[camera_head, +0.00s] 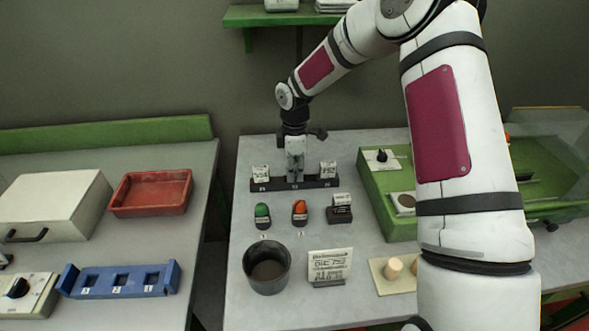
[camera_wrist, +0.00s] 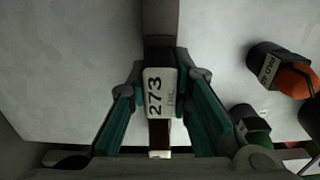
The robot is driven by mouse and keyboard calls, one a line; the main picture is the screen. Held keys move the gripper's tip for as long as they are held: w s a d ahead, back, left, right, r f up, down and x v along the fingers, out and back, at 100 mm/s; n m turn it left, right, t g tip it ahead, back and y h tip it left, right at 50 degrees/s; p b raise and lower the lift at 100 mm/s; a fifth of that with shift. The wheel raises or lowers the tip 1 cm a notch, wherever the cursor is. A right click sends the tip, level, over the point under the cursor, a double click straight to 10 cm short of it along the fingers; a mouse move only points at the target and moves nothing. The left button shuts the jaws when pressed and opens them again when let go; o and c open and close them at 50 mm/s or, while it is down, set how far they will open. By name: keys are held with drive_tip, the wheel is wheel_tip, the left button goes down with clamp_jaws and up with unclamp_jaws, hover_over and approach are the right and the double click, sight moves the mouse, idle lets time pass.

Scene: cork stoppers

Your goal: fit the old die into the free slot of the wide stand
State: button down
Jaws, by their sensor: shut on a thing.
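My gripper (camera_head: 295,177) is over the middle of the dark wide stand (camera_head: 312,184) in the head view. In the wrist view its teal-padded fingers (camera_wrist: 160,85) are shut on a die (camera_wrist: 158,93) with a white label reading 273. The held die is in line with the stand's middle position; I cannot tell how deep it sits. One white-labelled die (camera_head: 261,172) stands in the stand's left position and another (camera_head: 328,168) in its right position. A further labelled die (camera_head: 342,200) is in a small dark holder (camera_head: 340,215) in front.
Nearer are a dark cup (camera_head: 267,285) and a printed sign (camera_head: 329,265). A green unit (camera_head: 375,195) is at the right. The left table holds a red tray (camera_head: 150,208) and blue rack (camera_head: 75,288).

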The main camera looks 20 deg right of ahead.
drive_tip(key=c, duration=1.4)
unclamp_jaws()
drive_tip(key=shift+o, duration=0.2)
wheel_tip(320, 180, up, 11)
drive_tip(key=shift+r, duration=0.45)
